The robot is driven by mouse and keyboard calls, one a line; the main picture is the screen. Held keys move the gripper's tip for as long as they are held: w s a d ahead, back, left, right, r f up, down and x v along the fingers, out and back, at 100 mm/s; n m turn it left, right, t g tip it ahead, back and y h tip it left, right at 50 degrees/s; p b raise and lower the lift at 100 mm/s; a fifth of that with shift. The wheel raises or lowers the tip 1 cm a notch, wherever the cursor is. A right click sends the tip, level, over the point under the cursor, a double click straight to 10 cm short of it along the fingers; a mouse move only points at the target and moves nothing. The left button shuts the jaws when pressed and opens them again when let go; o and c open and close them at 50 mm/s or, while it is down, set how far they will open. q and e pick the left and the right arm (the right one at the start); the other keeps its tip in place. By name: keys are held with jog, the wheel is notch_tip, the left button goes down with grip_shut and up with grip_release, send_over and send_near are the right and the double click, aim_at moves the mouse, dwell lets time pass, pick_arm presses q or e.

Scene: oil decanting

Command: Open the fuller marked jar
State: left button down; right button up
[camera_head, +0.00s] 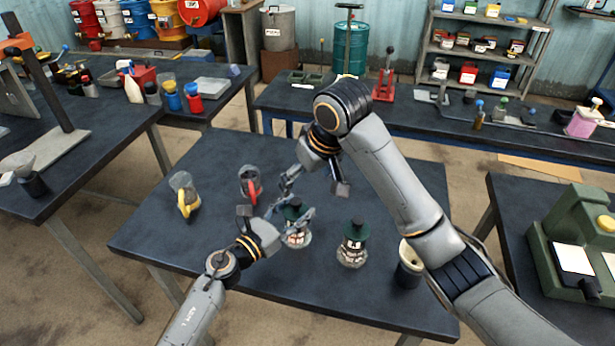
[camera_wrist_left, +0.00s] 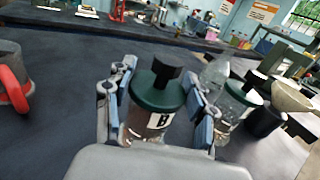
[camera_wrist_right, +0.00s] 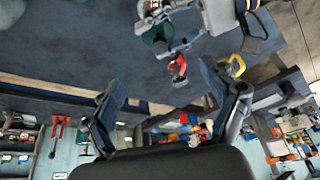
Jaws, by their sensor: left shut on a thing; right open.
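A clear jar with a green lid and a white label with a black mark (camera_head: 298,238) stands on the dark table; it also shows in the left wrist view (camera_wrist_left: 150,122). My left gripper (camera_head: 292,212) is shut around its upper part, a finger on each side. A second green-lidded, labelled jar (camera_head: 352,247) stands to its right, apart; it shows in the left wrist view (camera_wrist_left: 238,102). I cannot tell the fill levels. My right gripper (camera_head: 313,184) is open and empty, above and behind the held jar. In its wrist view (camera_wrist_right: 165,95) nothing is between the fingers.
A yellow-handled jug (camera_head: 184,194) and a red-handled jug (camera_head: 250,183) stand at the table's left. A dark cup with a pale top (camera_head: 409,265) stands at the right, partly behind my right arm. The table's front left is clear.

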aim_at(296, 202)
jog(key=x, duration=1.2)
jog(key=shift+s+d, duration=0.15)
jog(key=shift+c, duration=0.2)
jog(key=c, duration=1.4)
pick_arm(q)
jog(key=shift+f, duration=0.1)
pick_arm(e)
jog(key=shift+r, duration=0.15)
